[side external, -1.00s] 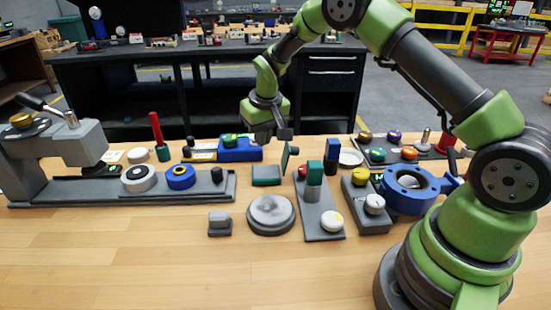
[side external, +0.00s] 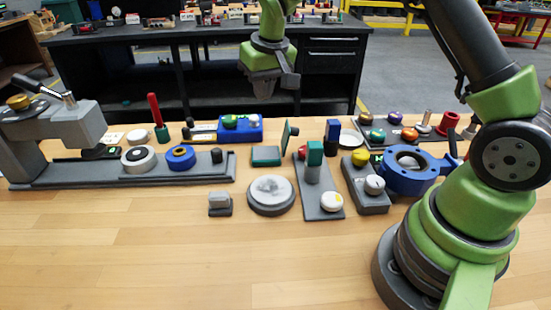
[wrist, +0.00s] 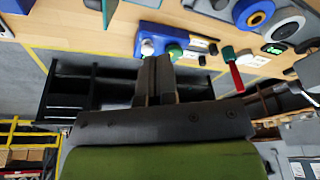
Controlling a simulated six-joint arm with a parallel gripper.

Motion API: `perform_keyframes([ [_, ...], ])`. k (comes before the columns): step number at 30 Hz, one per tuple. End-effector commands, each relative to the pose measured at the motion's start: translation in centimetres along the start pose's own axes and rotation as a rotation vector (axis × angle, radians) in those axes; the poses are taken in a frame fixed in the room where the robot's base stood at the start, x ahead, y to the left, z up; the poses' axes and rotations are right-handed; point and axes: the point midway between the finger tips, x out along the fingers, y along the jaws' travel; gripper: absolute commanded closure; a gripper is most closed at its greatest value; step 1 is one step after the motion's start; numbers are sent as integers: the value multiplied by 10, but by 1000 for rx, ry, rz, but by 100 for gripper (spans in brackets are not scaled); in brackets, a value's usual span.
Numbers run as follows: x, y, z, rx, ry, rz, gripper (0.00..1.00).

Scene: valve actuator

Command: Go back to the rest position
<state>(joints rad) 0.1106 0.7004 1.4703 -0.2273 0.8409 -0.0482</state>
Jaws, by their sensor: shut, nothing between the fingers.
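My gripper (side external: 265,88) is raised well above the table in the side view, in front of the black workbench behind. It is shut and holds nothing. In the wrist view its closed fingers (wrist: 155,80) show at the centre, with the blue block and its knobs beyond the tips. The blue valve body (side external: 408,182) stands on the table beside my base, with an opening in its top. The wooden table (side external: 150,255) carries the parts; none of them is touched by my gripper.
A grey press (side external: 75,130) stands at the left on a long base. A blue block with knobs (side external: 240,130), a round grey disc (side external: 270,192), a stand with a green block (side external: 318,190) and a tray of knobs (side external: 400,135) fill the middle and right. The front of the table is clear.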

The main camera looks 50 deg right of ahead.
Motion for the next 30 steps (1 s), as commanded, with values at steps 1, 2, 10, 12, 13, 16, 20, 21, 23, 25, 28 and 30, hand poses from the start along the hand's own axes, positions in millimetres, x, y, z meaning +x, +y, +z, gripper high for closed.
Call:
perform_keyframes([
  [1, -26, -4, 5, 6, 28, -16, 100],
  [2, -40, -5, 10, 11, 40, -25, 100],
  [10, -141, -14, 75, 55, 144, -121, 100],
  [12, -160, -14, 97, 63, 170, -148, 100],
  [13, -167, -14, 106, 67, 181, -160, 100],
  [16, -185, -12, 141, 79, 218, -200, 100],
  [20, -197, -10, 182, 92, 257, -251, 100],
  [21, -198, -8, 193, 95, 267, -263, 100],
  [23, -198, -7, 206, 99, 279, -281, 100],
  [25, -198, -6, 218, 104, 289, -296, 100],
  [28, -197, -5, 227, 106, 298, -309, 100],
  [30, -197, -5, 230, 107, 299, -312, 100],
])
